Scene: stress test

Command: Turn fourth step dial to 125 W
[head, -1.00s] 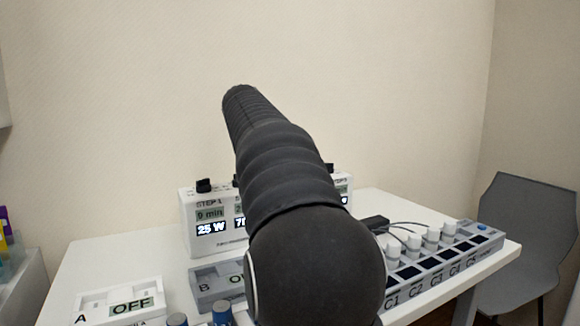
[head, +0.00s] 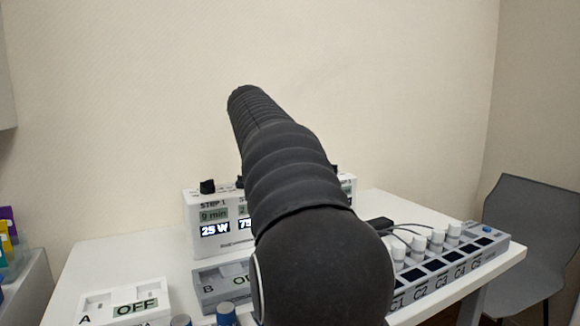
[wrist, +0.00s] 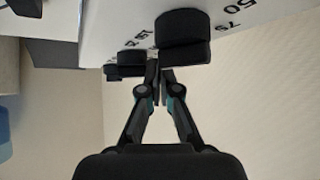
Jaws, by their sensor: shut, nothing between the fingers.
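The white step box (head: 219,238) stands on the table behind my arm. Its left panel reads STEP 1, 9 min and 25 W, with a black dial (head: 207,186) on top. My arm hides most of the other panels, so the fourth step's reading does not show. In the wrist view, a large black dial (wrist: 183,38) sits on a white face with printed numbers, with a smaller-looking dial (wrist: 131,58) and another (wrist: 112,73) beyond it. My gripper (wrist: 159,74) is shut and empty, its tips close to these dials. I cannot tell whether they touch.
Switch box A (head: 124,303), reading OFF, and grey box B (head: 222,285) lie in front. A grey rack with labelled slots (head: 450,262) and white knobs stands at right, cables behind it. A grey chair (head: 528,245) is beyond the table.

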